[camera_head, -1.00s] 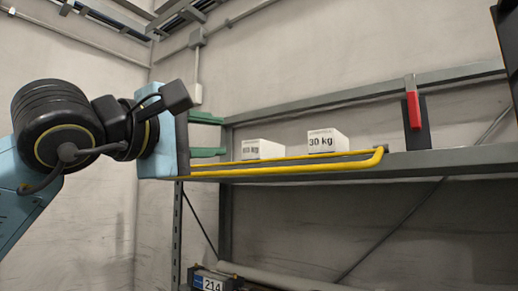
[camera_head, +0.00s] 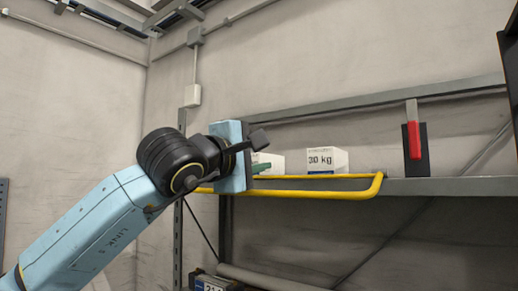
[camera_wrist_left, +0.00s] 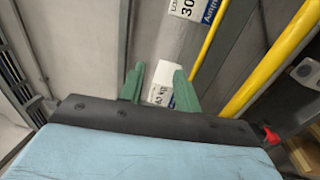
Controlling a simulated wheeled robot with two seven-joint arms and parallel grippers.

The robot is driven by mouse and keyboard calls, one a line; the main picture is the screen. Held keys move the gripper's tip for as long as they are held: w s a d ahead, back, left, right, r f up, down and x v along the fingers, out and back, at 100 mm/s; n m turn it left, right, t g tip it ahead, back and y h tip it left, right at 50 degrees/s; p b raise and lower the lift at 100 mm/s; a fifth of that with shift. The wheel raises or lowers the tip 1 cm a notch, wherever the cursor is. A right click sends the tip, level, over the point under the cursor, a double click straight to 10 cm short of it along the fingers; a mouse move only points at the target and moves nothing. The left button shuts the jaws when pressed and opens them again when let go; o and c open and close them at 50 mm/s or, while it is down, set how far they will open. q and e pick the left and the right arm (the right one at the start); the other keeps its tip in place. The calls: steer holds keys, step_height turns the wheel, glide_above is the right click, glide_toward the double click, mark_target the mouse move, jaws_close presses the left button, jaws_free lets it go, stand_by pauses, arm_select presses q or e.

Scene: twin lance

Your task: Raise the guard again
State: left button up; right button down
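The guard, a yellow U-shaped rail (camera_head: 310,195), runs nearly level along the front of the shelf in the head view. Two yellow bars of it also show in the wrist view (camera_wrist_left: 268,68). My left gripper (camera_head: 264,168) is in front of the left part of the shelf, and one green finger shows past the wrist. In the wrist view its two green fingers (camera_wrist_left: 160,84) are apart, with a white labelled box seen beyond the gap. The fingers do not appear to touch the rail. My right gripper is not in view.
A white 30 kg box (camera_head: 327,160) and another white box (camera_head: 273,161) stand on the grey shelf (camera_head: 450,187). A red handle (camera_head: 414,140) on a dark plate is at the shelf's right. A conduit box (camera_head: 192,95) is on the wall.

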arm_select(q)
jaws_close()
stand_by(1.4)
